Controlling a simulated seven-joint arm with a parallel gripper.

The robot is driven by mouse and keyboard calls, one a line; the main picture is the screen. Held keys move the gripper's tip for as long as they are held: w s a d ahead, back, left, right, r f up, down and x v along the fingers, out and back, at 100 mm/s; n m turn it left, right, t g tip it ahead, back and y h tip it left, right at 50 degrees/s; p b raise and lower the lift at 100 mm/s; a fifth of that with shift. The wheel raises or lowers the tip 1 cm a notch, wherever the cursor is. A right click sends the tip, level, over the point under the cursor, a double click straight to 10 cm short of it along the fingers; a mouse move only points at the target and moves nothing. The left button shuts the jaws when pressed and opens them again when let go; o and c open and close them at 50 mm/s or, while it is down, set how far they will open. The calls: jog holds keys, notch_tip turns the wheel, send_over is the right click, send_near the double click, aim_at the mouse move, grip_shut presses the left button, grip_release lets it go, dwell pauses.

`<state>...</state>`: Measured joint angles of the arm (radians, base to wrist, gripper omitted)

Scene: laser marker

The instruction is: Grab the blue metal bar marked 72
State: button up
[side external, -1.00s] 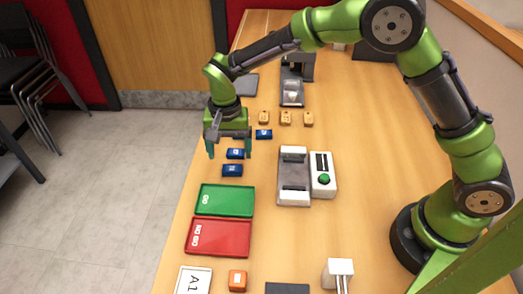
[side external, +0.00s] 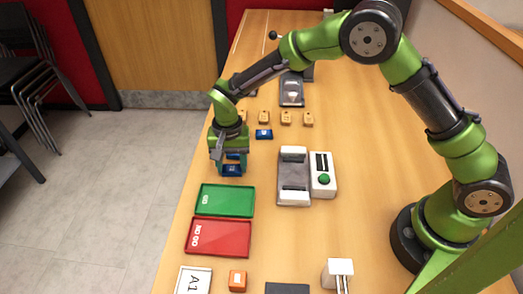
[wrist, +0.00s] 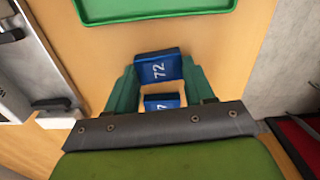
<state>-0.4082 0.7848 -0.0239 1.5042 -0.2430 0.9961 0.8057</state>
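A blue metal bar marked 72 (wrist: 159,67) lies on the table just short of the green tray (wrist: 150,14). It also shows in the side view (side external: 232,170), partly covered by my gripper. My gripper (wrist: 163,65) is open, with one green finger on each side of this bar; in the side view (side external: 232,168) it is low over the table. I cannot tell whether the fingers touch the bar. A second blue bar (wrist: 161,102), its number partly hidden, lies closer to my palm. A third blue bar (side external: 264,134) lies behind to the right.
The green tray (side external: 224,187) and a red NO GO tray (side external: 192,240) lie in front. A grey fixture (side external: 294,165) and a box with a green button (side external: 324,180) stand to the right. Several tan blocks (side external: 285,118) sit behind. The table's left edge is close.

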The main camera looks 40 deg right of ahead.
jog(key=c, duration=0.5)
